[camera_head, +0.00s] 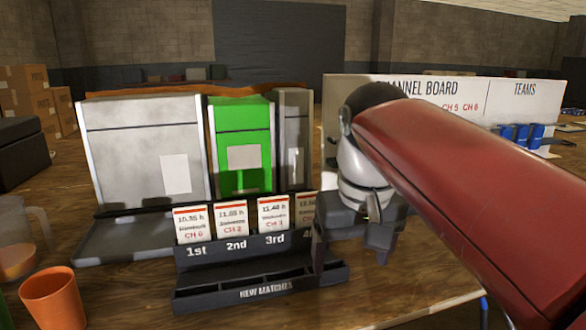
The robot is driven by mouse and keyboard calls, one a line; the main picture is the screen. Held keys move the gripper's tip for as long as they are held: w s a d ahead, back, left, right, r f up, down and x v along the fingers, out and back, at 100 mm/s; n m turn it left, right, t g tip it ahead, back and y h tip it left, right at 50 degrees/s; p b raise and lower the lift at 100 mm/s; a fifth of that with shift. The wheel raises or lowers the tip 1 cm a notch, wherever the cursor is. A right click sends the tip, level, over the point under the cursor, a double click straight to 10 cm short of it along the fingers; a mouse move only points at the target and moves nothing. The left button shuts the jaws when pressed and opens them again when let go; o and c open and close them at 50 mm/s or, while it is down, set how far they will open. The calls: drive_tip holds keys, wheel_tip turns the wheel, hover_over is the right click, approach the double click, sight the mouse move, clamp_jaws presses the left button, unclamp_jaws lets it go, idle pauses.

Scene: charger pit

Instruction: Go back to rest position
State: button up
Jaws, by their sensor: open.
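My gripper (352,246) is at the end of my red arm, right of the middle of the picture. It points down, in front of the right end of a dark card rack (222,270). It is open, and I see nothing held between its fingers. My wrist hides part of the white channel board (358,86) behind it. The rack is labelled 1st, 2nd and 3rd and holds several upright cards, such as the CH 2 card (231,220). Its lower tray (260,291), marked NEW MATCHES, looks empty.
A grey box (146,140), a green box (240,115) and a narrower grey box (295,120) stand behind the rack. An orange cup (54,297) and a clear jug (22,245) are at the left front. Bare wooden table (150,290) shows left of the rack.

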drive_tip(key=s+d+f+t, duration=0.1)
drive_tip(key=s+d+f, duration=0.1)
drive_tip(key=f, duration=0.3)
drive_tip(key=s+d+f+m+t, duration=0.1)
drive_tip(key=s+d+f, duration=0.1)
drive_tip(key=s+f, duration=0.2)
drive_tip(key=s+d+f+m+t, duration=0.1)
drive_tip(key=s+d+f, duration=0.1)
drive_tip(key=f, duration=0.5)
drive_tip(key=shift+s+d+t, duration=0.3)
drive_tip(key=shift+s+d, duration=0.1)
drive_tip(key=shift+s, duration=0.45)
